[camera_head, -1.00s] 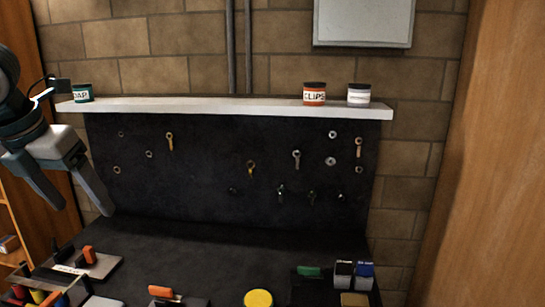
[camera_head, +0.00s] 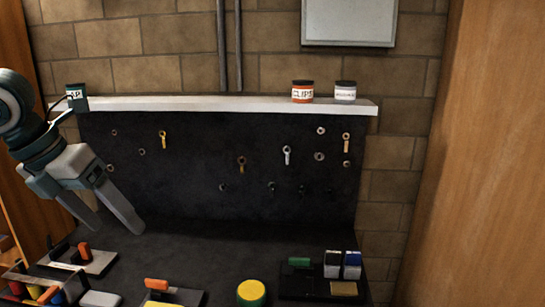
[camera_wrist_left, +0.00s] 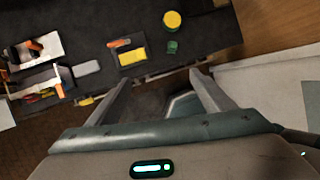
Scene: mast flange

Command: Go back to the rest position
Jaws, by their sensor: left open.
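My left gripper (camera_head: 118,222) is at the left of the head view, fingers pointing down and to the right, in front of the left part of the dark pegboard and above the dark work surface. Its two fingers are spread and nothing is between them. In the left wrist view the open fingers (camera_wrist_left: 160,82) also show, with floor and the bench edge beyond them. My right gripper is not in view.
The dark bench (camera_head: 215,262) holds a yellow-topped round container (camera_head: 251,292), a tray with an orange-handled item (camera_head: 172,297) and a box of tools (camera_head: 30,290). A white shelf (camera_head: 230,104) carries jars (camera_head: 302,91). Wooden panels stand at both sides.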

